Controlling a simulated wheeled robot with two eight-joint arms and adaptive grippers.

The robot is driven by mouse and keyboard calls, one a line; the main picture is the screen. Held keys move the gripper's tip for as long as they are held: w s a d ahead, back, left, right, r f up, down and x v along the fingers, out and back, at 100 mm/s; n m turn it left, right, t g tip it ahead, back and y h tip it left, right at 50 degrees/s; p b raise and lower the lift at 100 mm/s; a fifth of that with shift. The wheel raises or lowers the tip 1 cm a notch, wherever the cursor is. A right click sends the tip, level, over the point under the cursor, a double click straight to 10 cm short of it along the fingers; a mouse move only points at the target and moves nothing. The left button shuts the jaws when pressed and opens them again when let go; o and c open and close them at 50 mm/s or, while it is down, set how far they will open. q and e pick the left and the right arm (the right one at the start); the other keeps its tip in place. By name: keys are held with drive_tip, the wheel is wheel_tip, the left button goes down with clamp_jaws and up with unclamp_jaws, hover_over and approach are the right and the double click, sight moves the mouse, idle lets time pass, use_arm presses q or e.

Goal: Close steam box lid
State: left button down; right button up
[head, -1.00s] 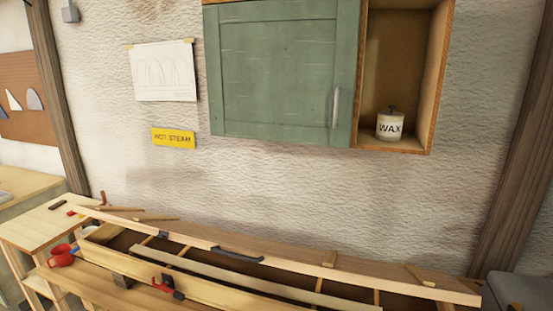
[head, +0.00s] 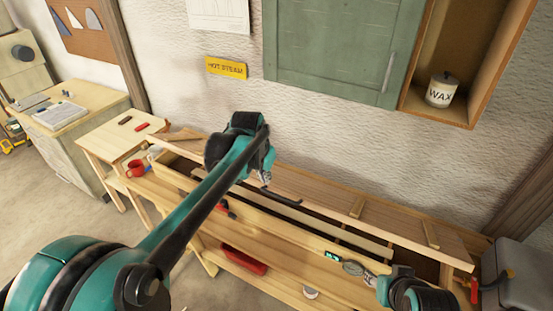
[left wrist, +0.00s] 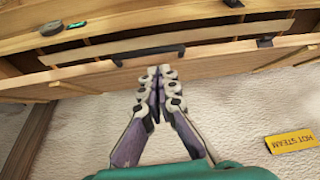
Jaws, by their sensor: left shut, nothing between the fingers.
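The steam box (head: 272,219) is a long wooden trough on a bench along the wall. Its lid (head: 330,200) is a long board at the back, standing open; the dark interior and a lath show in front of it. A dark bar handle (head: 282,197) is on the lid. My left gripper (head: 264,181) is shut and empty, at the lid's upper edge near the handle. In the left wrist view its fingertips (left wrist: 157,78) overlap the edge of the lid (left wrist: 225,66), just beside the handle (left wrist: 148,55); contact cannot be told. My right gripper (head: 357,268) is at the box's front right, its fingers unclear.
A yellow hot steam sign (head: 226,67) and a green cabinet (head: 330,45) are on the wall above. A red mug (head: 136,168) stands at the left end. A grey machine (head: 525,278) stands at the right end.

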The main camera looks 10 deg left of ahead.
use_arm(q)
drive_tip(key=w+d+r+m+g+p, duration=0.1)
drive_tip(key=w+r+p, duration=0.2)
drive_tip(key=w+p, duration=0.45)
hover_over(277, 187)
drive_tip(key=w, duration=0.1)
drive_tip(key=x, duration=0.3)
drive_tip(key=s+x, duration=0.1)
drive_tip(key=x, duration=0.3)
drive_tip(key=s+x, duration=0.1)
drive_tip(key=x, duration=0.2)
drive_tip(key=shift+s+f+b, duration=0.15)
drive_tip(key=shift+f+b, duration=0.15)
drive_tip(key=shift+f, duration=0.2)
drive_tip(key=s+f, duration=0.2)
drive_tip(key=shift+a+f+p, duration=0.35)
drive_tip(key=shift+f, duration=0.2)
use_arm(e)
wheel_tip(277, 187, up, 10)
drive_tip(key=shift+f, duration=0.15)
